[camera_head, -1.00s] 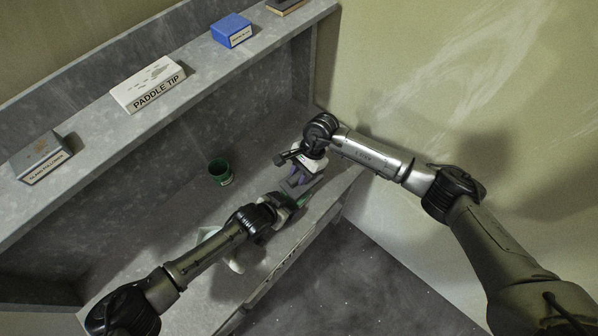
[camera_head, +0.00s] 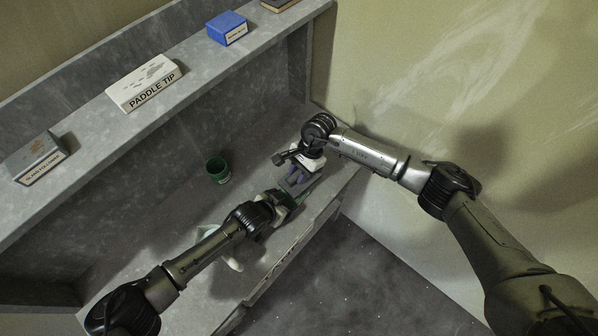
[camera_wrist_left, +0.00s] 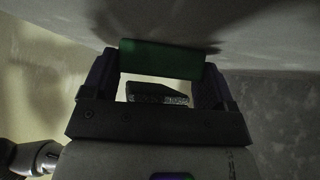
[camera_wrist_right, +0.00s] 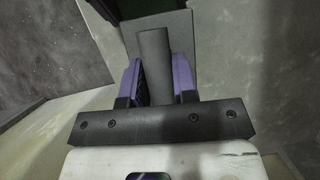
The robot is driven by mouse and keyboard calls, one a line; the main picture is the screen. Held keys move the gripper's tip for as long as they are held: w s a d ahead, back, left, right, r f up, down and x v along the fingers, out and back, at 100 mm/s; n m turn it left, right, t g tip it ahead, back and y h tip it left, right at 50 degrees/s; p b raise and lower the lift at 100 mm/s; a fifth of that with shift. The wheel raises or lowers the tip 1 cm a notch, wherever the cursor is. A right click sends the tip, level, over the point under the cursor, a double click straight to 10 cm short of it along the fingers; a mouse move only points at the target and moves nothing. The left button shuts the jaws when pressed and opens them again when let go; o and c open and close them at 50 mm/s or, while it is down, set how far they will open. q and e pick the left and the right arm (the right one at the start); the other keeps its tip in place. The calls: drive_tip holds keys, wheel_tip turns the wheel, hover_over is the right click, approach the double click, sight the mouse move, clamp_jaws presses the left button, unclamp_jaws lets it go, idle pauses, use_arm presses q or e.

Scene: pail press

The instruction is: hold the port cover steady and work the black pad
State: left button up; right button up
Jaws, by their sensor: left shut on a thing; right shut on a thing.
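My right gripper (camera_wrist_right: 160,85) is shut on an upright dark grey bar (camera_wrist_right: 153,60). Behind the bar lies a flat grey plate (camera_wrist_right: 180,32); the two look like the port cover, and whether they are one piece is unclear. My left gripper (camera_wrist_left: 163,75) is shut on a green block (camera_wrist_left: 162,59). A grey piece (camera_wrist_left: 157,93) shows through the gap below it. The green block also shows dark at the top of the right wrist view (camera_wrist_right: 155,8), close to the plate; contact cannot be told. I cannot make out the black pad. In the head view, the left gripper (camera_head: 283,200) is just below the right gripper (camera_head: 296,178).
A green cup (camera_head: 218,170) stands on the bench left of the grippers. The shelf holds a PADDLE TIP box (camera_head: 145,84), a blue box (camera_head: 228,29) and a grey box (camera_head: 36,158). The bench's front edge is close by.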

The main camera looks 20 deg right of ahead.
drive_tip(key=shift+f, duration=1)
drive_tip(key=shift+d, duration=0.1)
drive_tip(key=shift+w+d, duration=0.35)
drive_tip(key=shift+d, duration=0.3)
drive_tip(key=shift+w+d, duration=0.35)
drive_tip(key=shift+d, duration=0.25)
drive_tip(key=shift+a, duration=0.1)
drive_tip(key=shift+s+a+f, duration=0.15)
drive_tip(key=shift+s+a, duration=0.2)
drive_tip(key=shift+a, duration=0.25)
drive_tip(key=shift+s+a+f, duration=0.1)
drive_tip(key=shift+s+a, duration=0.25)
drive_tip(key=shift+a, duration=0.2)
drive_tip(key=shift+s+a+f, duration=0.1)
drive_tip(key=shift+c, duration=0.3)
